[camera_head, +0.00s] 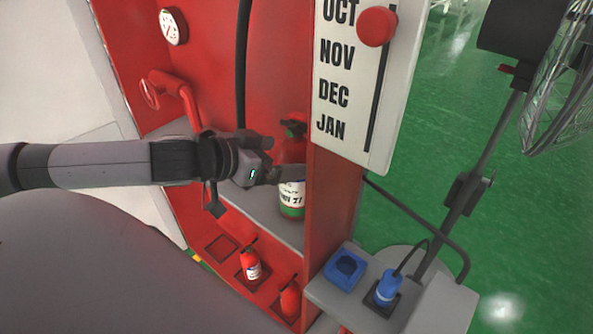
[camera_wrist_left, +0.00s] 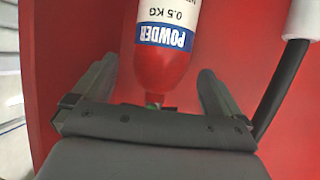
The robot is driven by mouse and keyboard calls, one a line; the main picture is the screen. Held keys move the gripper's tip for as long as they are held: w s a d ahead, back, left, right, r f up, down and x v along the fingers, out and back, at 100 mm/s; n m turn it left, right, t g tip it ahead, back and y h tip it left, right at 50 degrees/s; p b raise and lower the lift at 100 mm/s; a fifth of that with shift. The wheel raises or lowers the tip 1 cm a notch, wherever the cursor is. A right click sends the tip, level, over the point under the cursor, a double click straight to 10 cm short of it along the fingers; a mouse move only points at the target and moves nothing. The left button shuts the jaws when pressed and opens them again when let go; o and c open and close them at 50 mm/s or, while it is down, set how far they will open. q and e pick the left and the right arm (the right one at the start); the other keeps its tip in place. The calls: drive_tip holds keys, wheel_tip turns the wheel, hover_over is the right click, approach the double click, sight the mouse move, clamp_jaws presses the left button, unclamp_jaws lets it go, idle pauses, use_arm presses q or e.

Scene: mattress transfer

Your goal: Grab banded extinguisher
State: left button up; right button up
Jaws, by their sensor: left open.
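The banded extinguisher (camera_head: 292,205) is a red bottle with a white label and a green band at its bottom, upright on the grey shelf inside the red cabinet. A red bottle (camera_wrist_left: 165,60), seemingly the same one, shows upside down in the left wrist view with a blue and white "POWDER 0.5 KG" label; no green band shows there. My left gripper (camera_head: 268,174) is at the extinguisher's left side, partly hiding it. In the left wrist view my left gripper (camera_wrist_left: 155,88) is open, one finger on each side of the bottle. My right gripper is not in view.
Two small red extinguishers (camera_head: 250,265) (camera_head: 290,299) stand in dark slots on the lower red ledge. A red partition with a month board (camera_head: 345,85) rises right of the shelf. A grey side shelf (camera_head: 330,300) holds a blue cylinder (camera_head: 388,288). A fan stand (camera_head: 480,160) is at right.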

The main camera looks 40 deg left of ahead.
use_arm(q)
drive_tip(key=shift+w, duration=0.1)
drive_tip(key=shift+p+x, duration=0.4)
drive_tip(key=shift+x, duration=2.05)
drive_tip(key=shift+f, duration=0.2)
drive_tip(key=c, duration=1.8)
drive_tip(key=shift+r, duration=0.2)
